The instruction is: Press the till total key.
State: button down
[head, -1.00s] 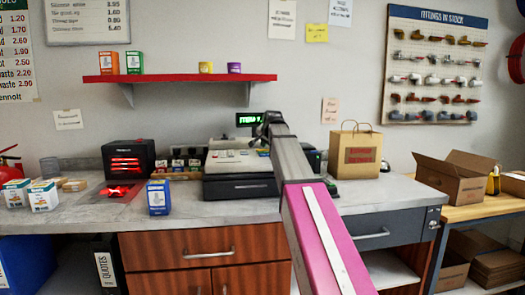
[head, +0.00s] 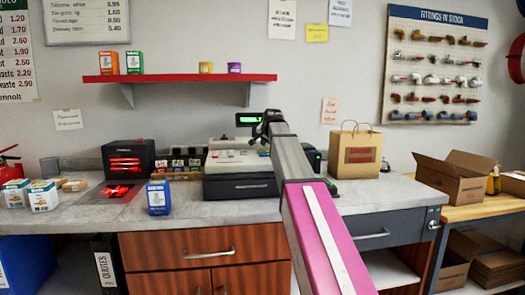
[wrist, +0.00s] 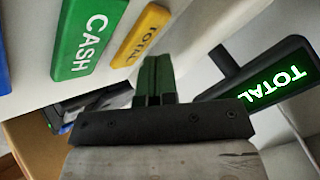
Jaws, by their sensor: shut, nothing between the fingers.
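The till (head: 228,187) stands on the counter, with a dark body and a pale key deck partly behind my arm. In the wrist view its yellow TOTAL key (wrist: 139,36) lies beside the larger green CASH key (wrist: 88,36). My gripper (wrist: 156,62) is shut and empty, its fingertips close by the edge of the TOTAL key. I cannot tell whether they touch it. In the head view my fingers are hidden behind the arm.
A paper bag (head: 355,155) stands right of the till. Small boxes sit left of it, near a dark scanner-like unit (head: 128,158) with red lights. A blue box (head: 158,197) stands at the counter's front. A red shelf (head: 180,78) hangs above.

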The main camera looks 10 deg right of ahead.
jog(key=shift+r, duration=0.1)
jog(key=shift+r, duration=3)
